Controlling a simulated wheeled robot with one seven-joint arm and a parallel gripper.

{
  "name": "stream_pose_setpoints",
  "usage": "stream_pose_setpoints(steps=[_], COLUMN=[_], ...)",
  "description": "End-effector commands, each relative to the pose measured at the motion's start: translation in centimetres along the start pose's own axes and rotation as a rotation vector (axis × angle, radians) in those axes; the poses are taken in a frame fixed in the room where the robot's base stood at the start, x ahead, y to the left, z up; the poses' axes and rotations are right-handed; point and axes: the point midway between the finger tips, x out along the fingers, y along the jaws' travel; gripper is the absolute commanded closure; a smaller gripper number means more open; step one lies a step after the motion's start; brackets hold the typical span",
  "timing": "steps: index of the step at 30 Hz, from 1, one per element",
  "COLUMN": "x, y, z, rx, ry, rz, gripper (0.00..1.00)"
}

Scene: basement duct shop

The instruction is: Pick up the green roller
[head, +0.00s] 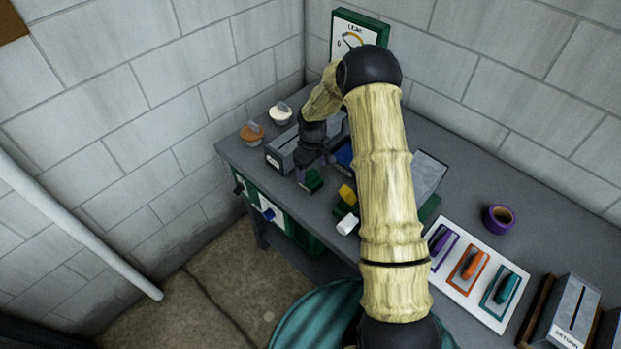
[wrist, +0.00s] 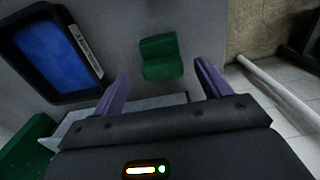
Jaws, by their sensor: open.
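The green roller (head: 313,181) lies on the grey bench top near its front edge, just below my gripper (head: 303,172) in the head view. In the wrist view the green roller (wrist: 160,57) lies ahead of my gripper (wrist: 163,80), roughly centred between the two purple fingers. The fingers are spread wide with nothing between them. The roller looks apart from both fingertips; its exact height below them is hard to tell. My arm hides part of the bench in the head view.
A yellow piece (head: 347,194) and a white piece (head: 347,224) lie right of the roller. A grey slotted box (head: 281,155) stands close on the left. A white tool board (head: 478,275) and purple cup (head: 498,219) sit farther right.

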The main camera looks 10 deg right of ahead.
Motion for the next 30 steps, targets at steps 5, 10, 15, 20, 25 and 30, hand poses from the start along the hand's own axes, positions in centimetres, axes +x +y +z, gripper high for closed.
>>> stream_pose_setpoints(steps=[5, 10, 15, 20, 25, 30], x=[0.1, 0.2, 1.5, 3.4, 5.0, 5.2], y=[0.0, 0.0, -0.2, -0.3, -0.3, -0.2], z=[0.0, -0.1, -0.3, -0.5, -0.5, -0.5], rx=[0.000, 0.000, 0.000, 0.000, 0.000, 0.000], ry=[0.001, 0.000, -0.002, -0.002, -0.001, 0.001], rz=[0.001, 0.000, -0.002, -0.002, 0.000, 0.001], gripper=[0.24, 0.24, 0.24, 0.24, 0.24, 0.24])
